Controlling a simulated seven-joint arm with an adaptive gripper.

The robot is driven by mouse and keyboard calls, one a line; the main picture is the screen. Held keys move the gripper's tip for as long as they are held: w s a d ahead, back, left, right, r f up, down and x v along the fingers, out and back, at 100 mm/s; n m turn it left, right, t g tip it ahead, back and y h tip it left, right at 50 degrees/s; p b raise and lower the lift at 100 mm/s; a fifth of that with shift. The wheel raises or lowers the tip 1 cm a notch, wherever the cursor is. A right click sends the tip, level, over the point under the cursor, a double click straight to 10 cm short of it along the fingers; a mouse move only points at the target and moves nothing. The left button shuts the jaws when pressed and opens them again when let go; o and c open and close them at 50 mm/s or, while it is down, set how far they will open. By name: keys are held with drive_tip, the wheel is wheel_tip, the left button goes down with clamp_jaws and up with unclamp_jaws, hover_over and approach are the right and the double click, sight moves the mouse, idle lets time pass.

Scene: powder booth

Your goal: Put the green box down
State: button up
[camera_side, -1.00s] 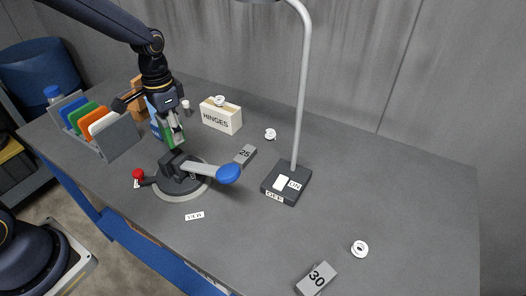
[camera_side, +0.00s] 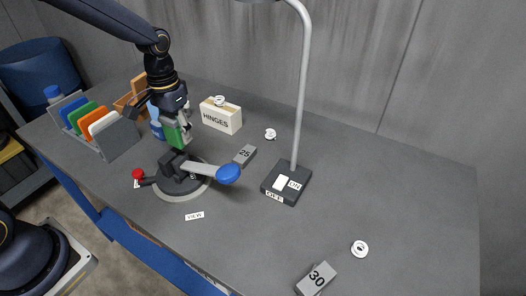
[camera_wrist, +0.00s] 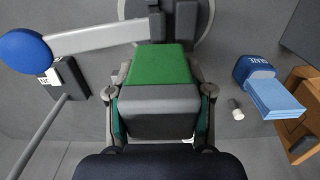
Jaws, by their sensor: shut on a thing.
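The green box (camera_side: 174,134) is in my gripper (camera_side: 181,128), above the far side of the round turntable device with the blue-knobbed lever. In the wrist view the green box (camera_wrist: 161,66) sits between the two fingers of my gripper (camera_wrist: 160,108), with a grey pad or block across its near part. My gripper is shut on it. The box appears to be held off the table; its lower end is partly hidden behind the device's dark block.
The lever's blue knob (camera_side: 228,173) and the red knob (camera_side: 138,173) stick out from the device. A HINGES box (camera_side: 221,117) is behind right, a file rack (camera_side: 119,138) left, and a lamp base (camera_side: 286,184) right.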

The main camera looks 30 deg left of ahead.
drive_tip(key=s, duration=0.3)
drive_tip(key=shift+f, duration=0.2)
drive_tip(key=w+f, duration=0.3)
drive_tip(key=w, duration=0.5)
hover_over(213, 153)
wheel_tip(213, 153, down, 6)
drive_tip(key=shift+s+f, duration=0.15)
drive_tip(key=shift+f, duration=1.6)
drive_tip(key=shift+f, duration=0.1)
drive_tip(key=o, duration=1.2)
